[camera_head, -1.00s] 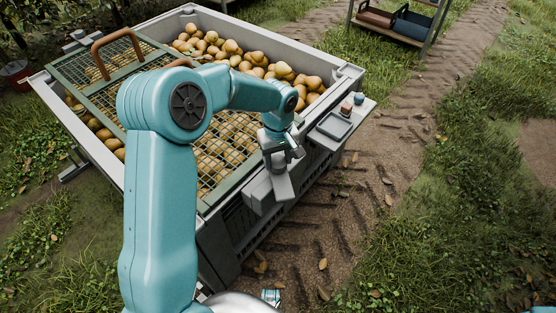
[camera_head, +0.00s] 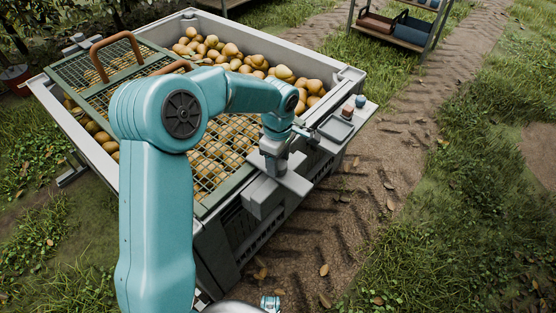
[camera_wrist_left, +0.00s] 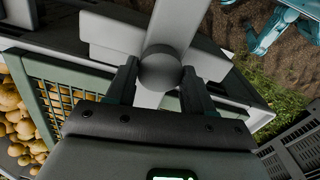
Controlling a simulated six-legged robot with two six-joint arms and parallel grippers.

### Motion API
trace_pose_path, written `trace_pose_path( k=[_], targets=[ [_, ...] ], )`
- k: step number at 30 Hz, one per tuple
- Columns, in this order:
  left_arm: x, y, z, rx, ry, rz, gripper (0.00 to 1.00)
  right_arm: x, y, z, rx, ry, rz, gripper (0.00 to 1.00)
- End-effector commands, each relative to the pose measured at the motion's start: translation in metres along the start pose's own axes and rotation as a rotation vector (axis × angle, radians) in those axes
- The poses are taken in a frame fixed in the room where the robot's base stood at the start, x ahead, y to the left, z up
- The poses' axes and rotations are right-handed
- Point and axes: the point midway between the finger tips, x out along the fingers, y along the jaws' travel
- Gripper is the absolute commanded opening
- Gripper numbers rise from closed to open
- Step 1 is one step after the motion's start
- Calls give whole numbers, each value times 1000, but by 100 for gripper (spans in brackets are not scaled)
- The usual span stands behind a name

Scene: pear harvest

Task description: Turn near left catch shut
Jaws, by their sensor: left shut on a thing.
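The near left catch (camera_head: 290,180) is a light grey bar on the near rim of the bin, by the corner of the mesh lid (camera_head: 225,150). In the left wrist view the catch (camera_wrist_left: 176,22) shows as a pale arm with a round grey knob (camera_wrist_left: 160,70). My left gripper (camera_head: 272,166) is over the catch from above. In the left wrist view my left gripper (camera_wrist_left: 160,78) has its two dark fingers on either side of the knob, shut on it. The fingers partly hide the catch's pivot area. My right gripper is not in view.
The bin (camera_head: 330,95) holds many pears under and beside the lid, which has brown handles (camera_head: 115,45). A small side shelf with a grey tray (camera_head: 337,128) sits right of the gripper. A rack (camera_head: 405,35) stands behind. Dirt track and grass lie right.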

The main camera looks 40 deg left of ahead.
Motion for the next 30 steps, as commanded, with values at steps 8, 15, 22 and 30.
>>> trace_pose_path(
  k=[8, 15, 22, 30],
  targets=[
    [-1, 1, -1, -25, 1, 3, 0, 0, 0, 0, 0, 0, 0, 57],
    [-1, 1, -1, -26, 1, 3, 0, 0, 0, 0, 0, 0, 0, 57],
    [-1, 0, 0, -23, 0, 2, 78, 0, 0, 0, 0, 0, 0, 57],
    [-9, 1, 0, -22, 1, 3, 78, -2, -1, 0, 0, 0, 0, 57]
  ],
)
